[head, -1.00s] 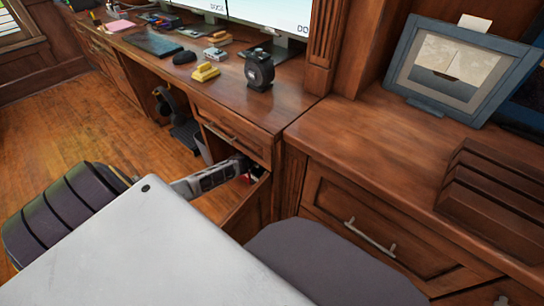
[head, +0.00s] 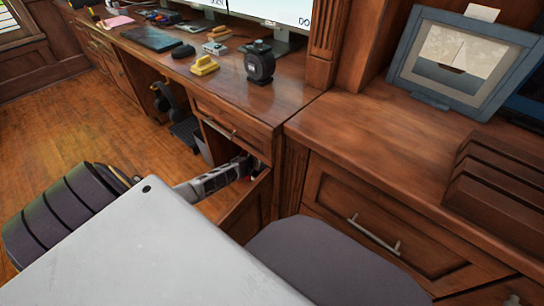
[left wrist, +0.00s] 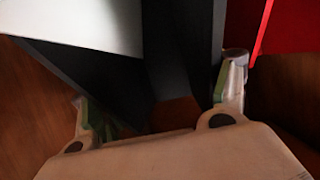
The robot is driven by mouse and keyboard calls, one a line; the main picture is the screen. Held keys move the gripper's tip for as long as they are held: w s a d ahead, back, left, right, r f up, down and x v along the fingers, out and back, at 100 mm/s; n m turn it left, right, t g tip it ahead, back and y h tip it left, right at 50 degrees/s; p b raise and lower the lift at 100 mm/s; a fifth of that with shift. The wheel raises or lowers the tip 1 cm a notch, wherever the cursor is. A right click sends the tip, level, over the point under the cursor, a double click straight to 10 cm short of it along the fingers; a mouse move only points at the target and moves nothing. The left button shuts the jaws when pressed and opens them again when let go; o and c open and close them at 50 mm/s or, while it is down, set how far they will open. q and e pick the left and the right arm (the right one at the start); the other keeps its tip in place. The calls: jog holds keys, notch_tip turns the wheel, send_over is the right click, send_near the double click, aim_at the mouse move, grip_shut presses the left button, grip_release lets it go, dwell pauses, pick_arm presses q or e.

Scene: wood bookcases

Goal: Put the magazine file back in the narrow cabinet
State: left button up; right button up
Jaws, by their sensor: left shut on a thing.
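My left gripper (head: 247,168) reaches into the open narrow cabinet (head: 252,208) under the desk, seen by its open door. In the left wrist view, the left gripper (left wrist: 160,102) is shut on a dark magazine file (left wrist: 183,45) with a white part beside it. The file lies between the two fingers. Its far end is cut off by the frame, and in the head view it is mostly hidden by the gripper and door. Whether it rests on the cabinet floor cannot be told. My right gripper is not in view.
A red object (left wrist: 288,28) stands close to the right finger in the left wrist view. A drawer (head: 230,125) is directly above the opening. The desk holds a black tape dispenser (head: 260,66) and a yellow stapler (head: 204,66). Headphones (head: 163,98) hang farther left.

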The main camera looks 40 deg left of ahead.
pick_arm(q)
jog(key=shift+f+b, duration=1.25)
jog(key=shift+f, duration=0.55)
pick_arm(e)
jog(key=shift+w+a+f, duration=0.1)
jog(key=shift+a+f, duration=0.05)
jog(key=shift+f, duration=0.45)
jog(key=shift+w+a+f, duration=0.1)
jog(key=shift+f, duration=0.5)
pick_arm(q)
jog(key=o, duration=1.6)
jog(key=shift+o, duration=0.2)
jog(key=shift+s, duration=0.1)
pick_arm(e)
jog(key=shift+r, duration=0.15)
pick_arm(q)
jog(key=d+p+v, duration=0.1)
jog(key=p+v, duration=0.5)
jog(key=v, duration=0.5)
jog(key=shift+s+a+r, duration=0.15)
jog(key=shift+s+a, duration=0.25)
jog(key=shift+a, duration=0.1)
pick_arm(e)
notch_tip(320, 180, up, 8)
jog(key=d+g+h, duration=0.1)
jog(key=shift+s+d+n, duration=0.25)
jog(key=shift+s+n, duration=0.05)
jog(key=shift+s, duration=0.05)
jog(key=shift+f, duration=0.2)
